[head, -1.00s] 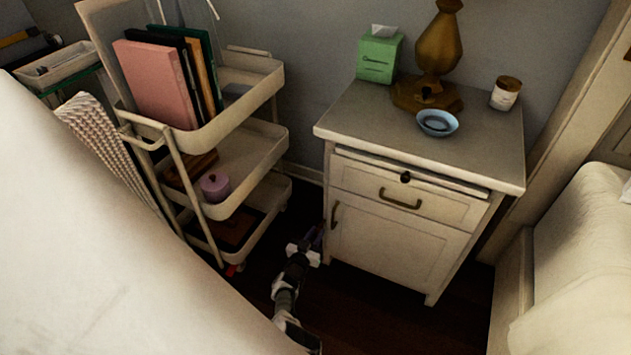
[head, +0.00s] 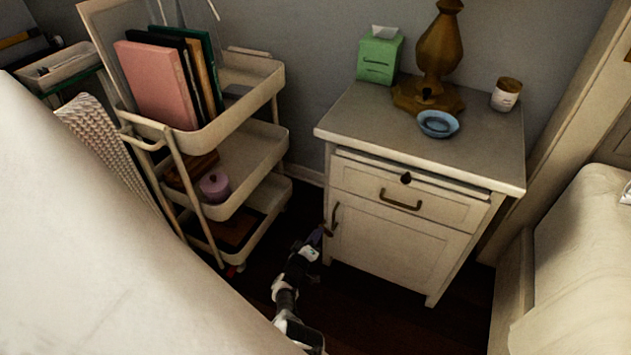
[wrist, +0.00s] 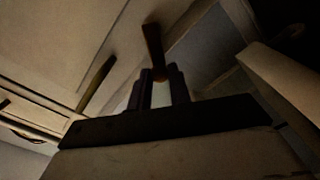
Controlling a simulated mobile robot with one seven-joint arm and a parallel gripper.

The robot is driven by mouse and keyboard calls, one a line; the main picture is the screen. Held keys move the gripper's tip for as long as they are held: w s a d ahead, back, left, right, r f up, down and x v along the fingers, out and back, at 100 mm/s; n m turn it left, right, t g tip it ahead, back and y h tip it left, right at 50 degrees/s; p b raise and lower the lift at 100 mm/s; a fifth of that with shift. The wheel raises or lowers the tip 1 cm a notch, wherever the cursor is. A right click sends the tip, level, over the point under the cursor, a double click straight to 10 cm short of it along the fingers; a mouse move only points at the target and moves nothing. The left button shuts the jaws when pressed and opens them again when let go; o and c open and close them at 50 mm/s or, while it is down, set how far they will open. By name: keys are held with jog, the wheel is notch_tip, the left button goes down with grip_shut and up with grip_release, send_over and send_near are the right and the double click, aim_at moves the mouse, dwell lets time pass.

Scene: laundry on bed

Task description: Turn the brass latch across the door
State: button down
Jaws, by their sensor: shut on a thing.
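The white bedside cabinet (head: 470,215) has a door (head: 385,245) below a drawer; the door looks shut. A brown-brass latch (wrist: 153,45) shows in the wrist view as a short bar near the door's edge. My gripper (wrist: 162,80) is shut on its near end, which sits between the two fingers. The bar points away from the fingers, slightly tilted. In the head view my gripper (head: 318,238) is low at the cabinet's left front edge, and the latch is too small and dark there to make out surely.
The door's handle (wrist: 97,85) is close left of the latch. A cream trolley (head: 255,155) stands left of my arm, with dark floor between. The cabinet top holds a lamp (head: 430,90), blue bowl (head: 438,125), candle (head: 506,95) and tissue box (head: 379,58). A bed edge is at right.

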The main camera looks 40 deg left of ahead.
jog(key=n, duration=0.7)
jog(key=shift+w, duration=0.1)
dwell(0.5)
jog(key=c, duration=1.3)
grip_release()
